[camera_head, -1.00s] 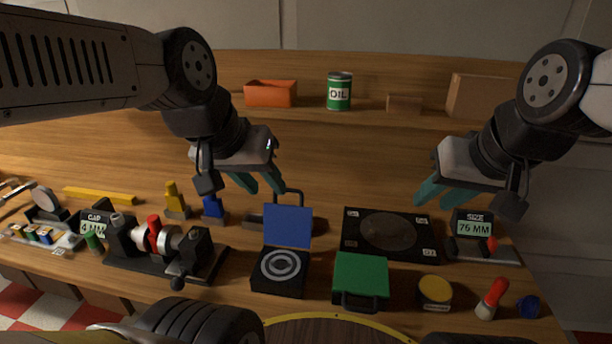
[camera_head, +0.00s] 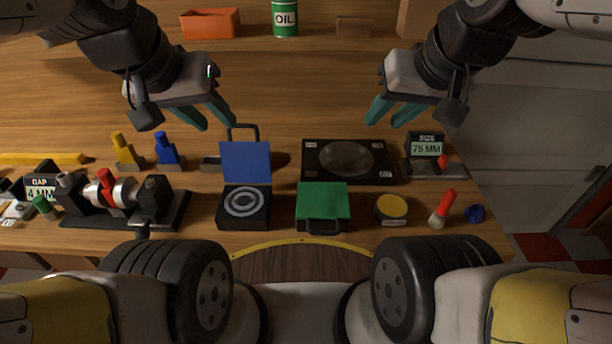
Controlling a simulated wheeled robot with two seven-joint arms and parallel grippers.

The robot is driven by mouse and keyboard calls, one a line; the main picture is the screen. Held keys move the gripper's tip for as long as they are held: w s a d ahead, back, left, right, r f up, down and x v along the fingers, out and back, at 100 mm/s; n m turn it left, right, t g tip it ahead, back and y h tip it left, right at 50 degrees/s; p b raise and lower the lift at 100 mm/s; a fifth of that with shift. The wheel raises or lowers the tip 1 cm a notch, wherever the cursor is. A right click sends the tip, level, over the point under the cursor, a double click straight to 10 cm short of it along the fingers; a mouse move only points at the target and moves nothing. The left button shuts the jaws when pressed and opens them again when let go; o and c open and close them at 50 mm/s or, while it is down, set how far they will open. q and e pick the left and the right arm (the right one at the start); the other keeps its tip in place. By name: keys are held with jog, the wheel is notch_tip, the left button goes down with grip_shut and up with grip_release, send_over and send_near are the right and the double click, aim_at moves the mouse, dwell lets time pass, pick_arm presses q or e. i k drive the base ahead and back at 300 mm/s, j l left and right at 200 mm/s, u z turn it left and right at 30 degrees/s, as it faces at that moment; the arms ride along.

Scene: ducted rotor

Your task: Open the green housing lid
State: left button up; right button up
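The green housing lid (camera_head: 322,201) lies flat and closed on its dark box, with a black handle (camera_head: 322,226) at its front edge. It stands near the front of the wooden bench. My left gripper (camera_head: 208,119) is open and empty, above the bench behind the blue-lidded box. My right gripper (camera_head: 394,116) is open and empty, above and behind the black plate, up and right of the green lid. Neither gripper touches anything.
A box with its blue lid (camera_head: 246,163) raised stands left of the green one. The black plate (camera_head: 309,174) lies behind it. A rotor fixture (camera_head: 120,196) stands left.

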aim_at(316, 200)
jog(key=k+l, duration=0.35)
jog(key=l, duration=0.15)
jog(key=k+l, duration=0.3)
jog(key=l, duration=0.2)
